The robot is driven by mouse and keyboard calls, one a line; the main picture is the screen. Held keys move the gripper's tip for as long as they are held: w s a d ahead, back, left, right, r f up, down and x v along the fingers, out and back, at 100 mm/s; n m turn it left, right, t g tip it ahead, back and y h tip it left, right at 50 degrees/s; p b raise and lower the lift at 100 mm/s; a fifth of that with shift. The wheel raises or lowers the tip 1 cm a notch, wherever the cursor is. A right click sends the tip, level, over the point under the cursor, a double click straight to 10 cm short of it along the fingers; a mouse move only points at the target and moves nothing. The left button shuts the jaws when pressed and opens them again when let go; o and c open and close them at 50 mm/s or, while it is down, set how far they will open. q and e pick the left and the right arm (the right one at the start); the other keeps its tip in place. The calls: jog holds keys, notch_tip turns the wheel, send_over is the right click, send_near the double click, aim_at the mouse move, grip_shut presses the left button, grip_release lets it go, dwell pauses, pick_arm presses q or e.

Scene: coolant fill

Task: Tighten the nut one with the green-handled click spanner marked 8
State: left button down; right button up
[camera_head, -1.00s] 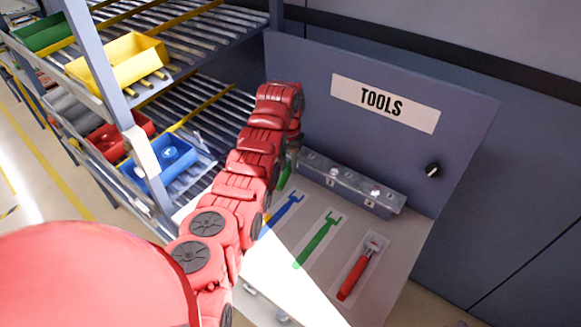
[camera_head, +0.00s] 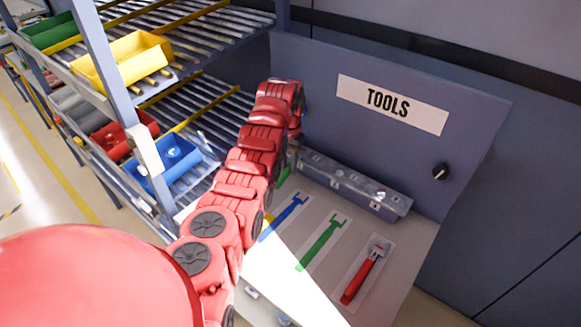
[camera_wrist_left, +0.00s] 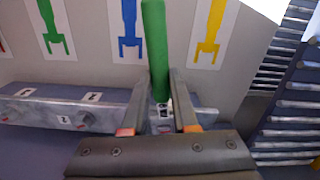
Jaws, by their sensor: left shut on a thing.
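My left gripper (camera_wrist_left: 161,100) is shut on the green-handled spanner (camera_wrist_left: 155,45), seen in the left wrist view. The handle stands up between the fingers; the head end is mostly hidden and no mark 8 is legible. In the head view my red left arm covers most of the gripper, and a bit of green handle (camera_head: 284,177) shows beside it. A grey metal block (camera_head: 352,184) with numbered labels and several fittings runs along the panel's foot. It also shows in the left wrist view (camera_wrist_left: 40,108), reaching behind the fingers. I cannot tell which fitting is nut one. My right gripper is not in view.
The tool board carries a blue outline (camera_head: 285,217), a green outline (camera_head: 322,242) and a red-handled wrench (camera_head: 364,272). A yellow outline (camera_wrist_left: 213,30) shows in the left wrist view. A TOOLS panel (camera_head: 470,110) stands behind. A roller shelf with a blue bin (camera_head: 165,170) is at left.

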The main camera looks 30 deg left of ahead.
aim_at(287, 167)
pick_arm(q)
jog(key=shift+a, duration=0.1)
dwell(0.3)
jog(key=shift+a+m+b, duration=0.5)
jog(key=shift+m+b, duration=0.2)
jog(key=shift+b, duration=0.15)
jog(key=shift+a, duration=0.1)
jog(key=shift+d+n, duration=0.3)
jog(key=shift+d, duration=0.1)
jog(key=shift+r+b, duration=0.4)
jog(key=shift+r, duration=2.6)
